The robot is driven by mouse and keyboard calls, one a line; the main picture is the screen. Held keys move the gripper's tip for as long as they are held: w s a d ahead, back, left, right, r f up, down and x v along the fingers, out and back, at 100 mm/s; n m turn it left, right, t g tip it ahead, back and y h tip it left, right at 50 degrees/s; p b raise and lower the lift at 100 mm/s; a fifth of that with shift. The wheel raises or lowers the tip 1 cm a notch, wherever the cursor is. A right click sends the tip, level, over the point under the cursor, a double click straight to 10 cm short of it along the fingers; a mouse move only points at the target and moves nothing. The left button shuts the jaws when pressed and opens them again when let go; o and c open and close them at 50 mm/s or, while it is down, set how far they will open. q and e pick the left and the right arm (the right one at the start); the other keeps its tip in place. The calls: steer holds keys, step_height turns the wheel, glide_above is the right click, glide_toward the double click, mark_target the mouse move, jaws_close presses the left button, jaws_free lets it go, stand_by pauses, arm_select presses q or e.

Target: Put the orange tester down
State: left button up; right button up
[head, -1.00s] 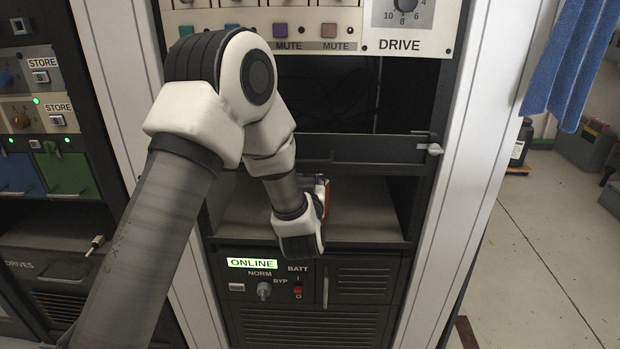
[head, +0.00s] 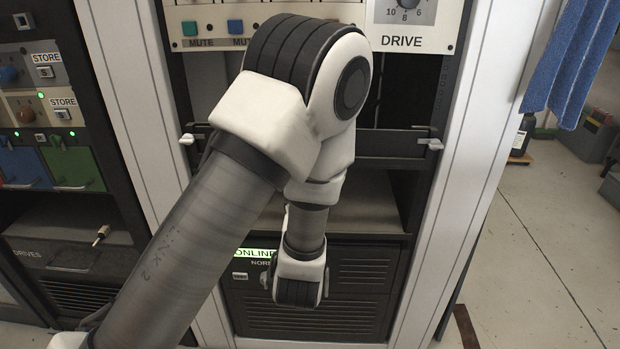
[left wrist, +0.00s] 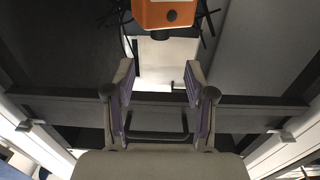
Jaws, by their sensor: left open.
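The orange tester (left wrist: 168,13) is at the top edge of the left wrist view, partly cut off, with a dark round spot on its face. My left gripper (left wrist: 159,70) is open and empty, its fingers apart from the tester with a gap between. In the head view the tester is hidden behind my left arm, and the gripper's fingers are hidden behind my wrist. The open shelf bay (head: 370,212) lies behind the arm, above the ONLINE panel (head: 350,268). I cannot tell what the tester rests on. My right gripper is not in view.
A dark bar with end latches (head: 385,146) crosses the rack above the shelf bay. White rack posts (head: 462,165) stand on both sides. Another rack (head: 60,165) is at left.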

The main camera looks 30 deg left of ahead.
arm_select(q)
steer(key=s+d+f+m+g+h, duration=0.1)
steer(key=s+d+f+g+h, duration=0.2)
steer(key=f, duration=0.6)
steer(key=s+f+m+g+h, duration=0.1)
steer(key=s+f+g, duration=0.3)
steer(key=f, duration=0.5)
steer(key=s+d+f+m+g+h, duration=0.2)
steer(key=s+f, duration=0.3)
steer(key=f, duration=0.4)
steer(key=s+d+f+g+h, duration=0.1)
steer(key=s+f+g, duration=0.2)
steer(key=s, duration=0.4)
steer(key=s+d+f+m+g+h, duration=0.1)
steer(key=s+d+f+g+h, duration=0.1)
steer(key=s+f, duration=0.3)
steer(key=s+g, duration=0.1)
steer(key=s, duration=0.2)
steer(key=shift+d+f+m+g, duration=0.15)
steer(key=shift+f+m+g, duration=0.15)
steer(key=shift+g, duration=0.1)
